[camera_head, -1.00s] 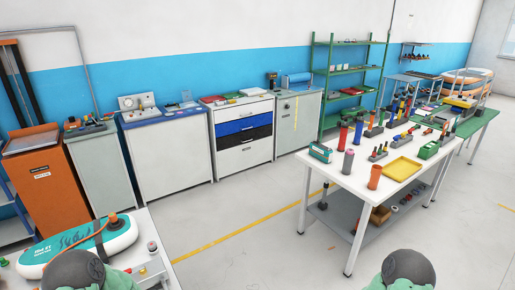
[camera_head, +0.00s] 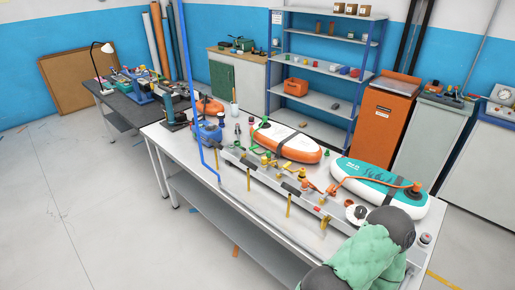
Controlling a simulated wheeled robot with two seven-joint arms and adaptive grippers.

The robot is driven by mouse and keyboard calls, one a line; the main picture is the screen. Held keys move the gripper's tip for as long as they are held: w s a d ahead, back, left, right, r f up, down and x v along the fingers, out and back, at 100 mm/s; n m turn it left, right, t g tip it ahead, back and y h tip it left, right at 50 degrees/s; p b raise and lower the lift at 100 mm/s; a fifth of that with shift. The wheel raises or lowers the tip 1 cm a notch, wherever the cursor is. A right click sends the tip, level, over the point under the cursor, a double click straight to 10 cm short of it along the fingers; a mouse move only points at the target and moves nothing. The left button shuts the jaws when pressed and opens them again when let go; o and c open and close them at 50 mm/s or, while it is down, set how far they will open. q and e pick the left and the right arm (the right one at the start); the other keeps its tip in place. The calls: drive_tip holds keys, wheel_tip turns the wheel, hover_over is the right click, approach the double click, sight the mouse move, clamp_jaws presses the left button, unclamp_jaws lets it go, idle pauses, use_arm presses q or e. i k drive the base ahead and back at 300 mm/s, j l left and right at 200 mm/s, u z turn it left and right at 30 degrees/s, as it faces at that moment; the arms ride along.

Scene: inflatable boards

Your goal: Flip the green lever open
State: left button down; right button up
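Small green parts show among the fittings on the long white table (camera_head: 185,152). Another small green piece (camera_head: 326,152) stands between the two boards. They are too small for me to tell which is the green lever or whether it is open or shut. Neither gripper is in view. A green and grey part of my own arm shows at the lower right, over the table's near right corner.
A grey rail (camera_head: 262,178) with yellow fittings runs along the table's front edge. A teal and white board (camera_head: 381,186) with an orange hose lies at right. A blue pole (camera_head: 190,95) rises at the table's left. The floor (camera_head: 70,200) at left is clear.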

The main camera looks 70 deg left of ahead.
sight(255, 146)
drive_tip(key=u, duration=0.45)
drive_tip(key=j+u, duration=0.1)
drive_tip(key=u, duration=0.35)
drive_tip(key=j+u, duration=0.1)
drive_tip(key=u, duration=0.8)
drive_tip(key=i+j, duration=0.2)
drive_tip(key=j, duration=0.2)
drive_tip(key=i+j+u, duration=0.1)
drive_tip(key=j, duration=0.3)
drive_tip(key=i+j+u, duration=0.1)
drive_tip(key=i+j, duration=0.45)
drive_tip(key=j, duration=0.2)
